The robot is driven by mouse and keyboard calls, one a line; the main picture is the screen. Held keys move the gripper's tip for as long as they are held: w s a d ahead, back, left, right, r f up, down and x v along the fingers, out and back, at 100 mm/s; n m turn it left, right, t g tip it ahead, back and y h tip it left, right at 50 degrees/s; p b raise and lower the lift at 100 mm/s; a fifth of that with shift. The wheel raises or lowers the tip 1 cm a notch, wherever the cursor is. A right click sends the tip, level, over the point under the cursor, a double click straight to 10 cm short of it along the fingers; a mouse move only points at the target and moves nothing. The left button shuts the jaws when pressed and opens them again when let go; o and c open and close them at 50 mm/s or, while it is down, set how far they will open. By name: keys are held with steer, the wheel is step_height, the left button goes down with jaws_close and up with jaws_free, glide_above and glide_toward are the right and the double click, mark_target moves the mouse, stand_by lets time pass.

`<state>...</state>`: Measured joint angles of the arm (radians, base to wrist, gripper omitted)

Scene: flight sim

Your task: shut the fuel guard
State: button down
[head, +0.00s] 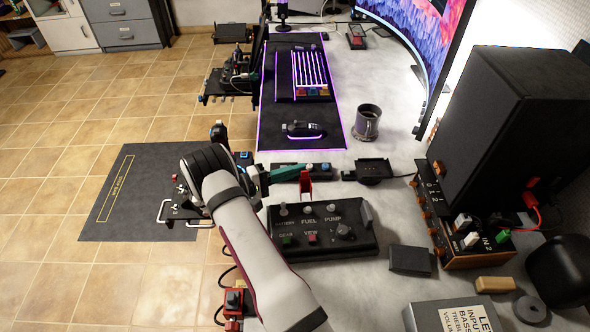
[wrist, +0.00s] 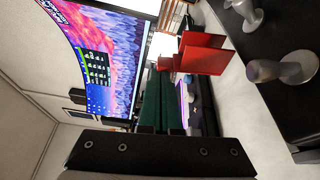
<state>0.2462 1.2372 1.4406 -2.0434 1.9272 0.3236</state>
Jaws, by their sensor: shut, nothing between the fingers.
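The red fuel guard (head: 305,183) stands raised at the back edge of the black switch panel (head: 350,255), above the FUEL label. In the wrist view, the red guard (wrist: 202,54) shows large at the top, beside grey toggle switches (wrist: 280,70). My gripper (head: 285,173) has green fingers and is shut and empty. It is just left of and behind the raised guard in the head view. In the wrist view, the green fingers (wrist: 164,98) point up towards the guard, whose lower edge is near their tips. I cannot tell whether they touch.
A small black box (head: 410,260) lies right of the panel. A black pad with a cable (head: 375,170) and a mug (head: 367,122) stand behind it. The amplifier (head: 465,225) and speaker (head: 500,130) stand at the right. The keyboard mat (head: 335,130) lies farther back.

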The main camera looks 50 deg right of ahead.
stand_by(0.3)
steer(key=shift+s+a+r+m+g+h, duration=0.3)
steer(key=shift+s+a+m, duration=0.65)
steer(key=shift+m, duration=0.35)
steer(key=shift+s+a+r+m+g+h, duration=0.15)
steer(key=shift+s+a+r+m+h, duration=0.2)
steer(key=shift+s+a+m, duration=0.7)
steer(key=shift+s+a+r+m+g+h, duration=0.3)
steer(key=shift+s+a+m, duration=0.4)
steer(key=shift+s+m, duration=0.6)
steer(key=shift+s+a+f+m, duration=0.25)
steer(key=shift+s+a+f, duration=0.55)
steer(key=shift+a, duration=0.1)
